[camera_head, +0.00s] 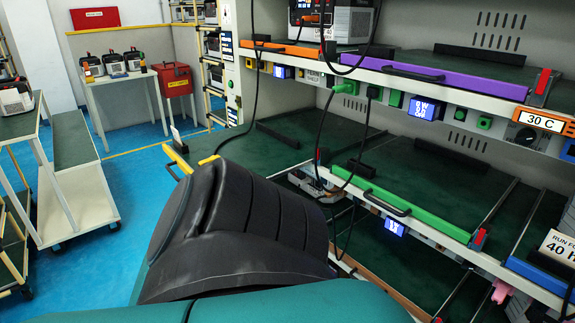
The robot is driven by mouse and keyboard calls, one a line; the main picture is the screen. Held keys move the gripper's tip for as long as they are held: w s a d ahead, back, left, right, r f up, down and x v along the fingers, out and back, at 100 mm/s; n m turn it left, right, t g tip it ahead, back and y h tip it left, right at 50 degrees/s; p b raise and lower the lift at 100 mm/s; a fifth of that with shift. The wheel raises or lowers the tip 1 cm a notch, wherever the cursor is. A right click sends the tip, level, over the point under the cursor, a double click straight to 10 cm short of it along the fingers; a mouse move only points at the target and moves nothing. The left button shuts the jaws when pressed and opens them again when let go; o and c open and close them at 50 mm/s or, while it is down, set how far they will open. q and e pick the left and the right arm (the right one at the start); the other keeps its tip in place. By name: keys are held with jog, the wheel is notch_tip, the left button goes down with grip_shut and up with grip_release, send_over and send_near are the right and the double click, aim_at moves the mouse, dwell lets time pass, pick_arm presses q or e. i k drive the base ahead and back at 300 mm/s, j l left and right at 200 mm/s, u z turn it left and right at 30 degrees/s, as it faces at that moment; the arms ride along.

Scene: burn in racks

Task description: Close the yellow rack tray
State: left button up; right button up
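The yellow rack tray has a dark green surface (240,148) and a yellow front edge (179,159). It is on the middle level, left of the green-fronted tray, and sticks out from the rack past that tray's front. A large black and teal link of my arm fills the lower middle of the head view. It hides much of the yellow tray's near part and front. Neither gripper's fingers show, so I cannot see whether one touches the tray.
The green-fronted tray (410,203) sits in the rack to the right. Purple-fronted (450,76) and orange-fronted (280,47) trays are above. Black cables (258,80) hang near the yellow tray. A white table (120,75) and cart (75,170) stand left; blue floor between is clear.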

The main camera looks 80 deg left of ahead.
aim_at(270, 153)
jog(key=u, duration=1.45)
